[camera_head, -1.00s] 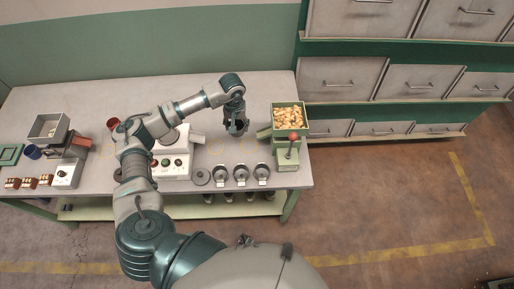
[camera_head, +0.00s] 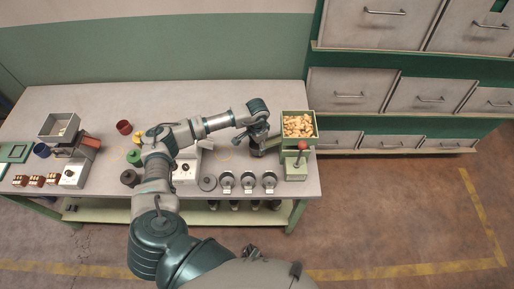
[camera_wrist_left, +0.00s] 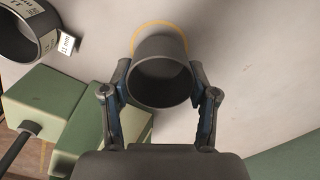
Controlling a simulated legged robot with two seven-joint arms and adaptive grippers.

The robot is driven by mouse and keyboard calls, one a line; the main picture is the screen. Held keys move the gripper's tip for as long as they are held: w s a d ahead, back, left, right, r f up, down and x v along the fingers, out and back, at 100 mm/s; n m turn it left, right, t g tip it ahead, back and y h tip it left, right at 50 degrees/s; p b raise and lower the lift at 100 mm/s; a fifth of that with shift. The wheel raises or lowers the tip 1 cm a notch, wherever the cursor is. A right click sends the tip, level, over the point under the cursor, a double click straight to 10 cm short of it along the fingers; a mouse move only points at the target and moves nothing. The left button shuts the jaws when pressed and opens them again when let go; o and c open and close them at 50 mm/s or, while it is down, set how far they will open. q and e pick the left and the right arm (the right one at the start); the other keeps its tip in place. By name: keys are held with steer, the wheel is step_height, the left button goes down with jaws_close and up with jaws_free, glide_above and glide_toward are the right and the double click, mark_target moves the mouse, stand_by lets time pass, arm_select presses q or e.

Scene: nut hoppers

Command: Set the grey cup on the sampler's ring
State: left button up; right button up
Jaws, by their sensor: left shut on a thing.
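The grey cup (camera_wrist_left: 160,82) is between the fingers of my left gripper (camera_wrist_left: 162,92), its open mouth toward the wrist camera. My left gripper is shut on it. An orange ring (camera_wrist_left: 158,24) painted on the table shows as an arc just beyond the cup's far end; I cannot tell whether the cup touches the table. In the head view my left gripper (camera_head: 258,146) is low over the table beside the green sampler (camera_head: 296,170), which has a nut-filled hopper (camera_head: 299,126) and a red-knobbed lever. The gripper mostly hides the cup there.
Several dark-mouthed round cups (camera_head: 248,182) stand along the table's front edge. A dark cylinder labelled 11 mm (camera_wrist_left: 28,32) and green sampler blocks (camera_wrist_left: 62,110) are close by in the wrist view.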

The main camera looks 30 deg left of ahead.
arm_select(q)
step_height(320, 180, down, 2)
steer(key=shift+d+f, duration=0.1)
steer(key=shift+f, duration=0.05)
steer(key=shift+f, duration=0.1)
steer(key=o, duration=0.9)
